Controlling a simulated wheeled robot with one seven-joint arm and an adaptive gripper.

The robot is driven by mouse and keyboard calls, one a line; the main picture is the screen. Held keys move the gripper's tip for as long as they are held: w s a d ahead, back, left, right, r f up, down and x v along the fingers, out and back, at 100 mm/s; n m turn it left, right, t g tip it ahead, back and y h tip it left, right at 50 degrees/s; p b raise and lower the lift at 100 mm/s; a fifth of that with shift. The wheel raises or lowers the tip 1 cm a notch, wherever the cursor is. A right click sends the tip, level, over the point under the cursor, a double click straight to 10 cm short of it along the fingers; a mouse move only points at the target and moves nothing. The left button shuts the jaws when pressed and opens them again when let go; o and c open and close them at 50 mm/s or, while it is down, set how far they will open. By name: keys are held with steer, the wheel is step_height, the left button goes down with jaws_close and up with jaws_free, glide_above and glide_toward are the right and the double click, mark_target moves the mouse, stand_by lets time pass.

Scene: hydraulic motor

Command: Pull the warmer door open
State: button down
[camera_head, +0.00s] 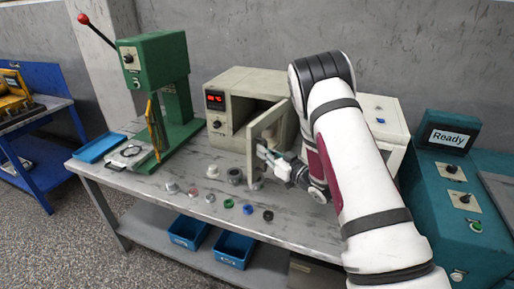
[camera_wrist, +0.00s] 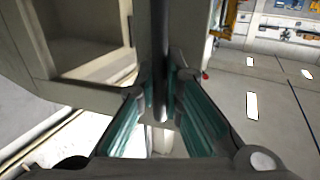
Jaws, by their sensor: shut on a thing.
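The warmer (camera_head: 243,100) is a beige box with a red digital display, standing at the back of the grey workbench. Its door (camera_head: 266,135) is swung partly open toward the front, and the dark inside shows to the left of it. My gripper (camera_head: 268,153) is at the door's outer side, shut on the door handle. In the wrist view, the handle (camera_wrist: 159,75) is an upright metal bar between the teal-padded fingers of my gripper (camera_wrist: 160,120). The door's edge and the open warmer cavity (camera_wrist: 85,40) show at the upper left there.
Several small rings and fittings (camera_head: 228,203) lie on the workbench (camera_head: 150,195) in front of the warmer. A green press (camera_head: 158,75) stands left, beside a blue tray (camera_head: 98,148). A teal console (camera_head: 450,180) reading "Ready" stands right. Blue bins (camera_head: 233,249) sit on the lower shelf.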

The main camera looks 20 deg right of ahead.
steer(key=shift+s+d+p, duration=0.35)
steer(key=shift+s+d, duration=0.2)
steer(key=shift+d, duration=0.3)
steer(key=shift+s+d+p, duration=0.3)
steer(key=shift+s+d, duration=0.25)
steer(key=shift+d, duration=0.3)
steer(key=c, duration=1.7)
jaws_free()
steer(key=shift+d, duration=0.1)
steer(key=v, duration=1.2)
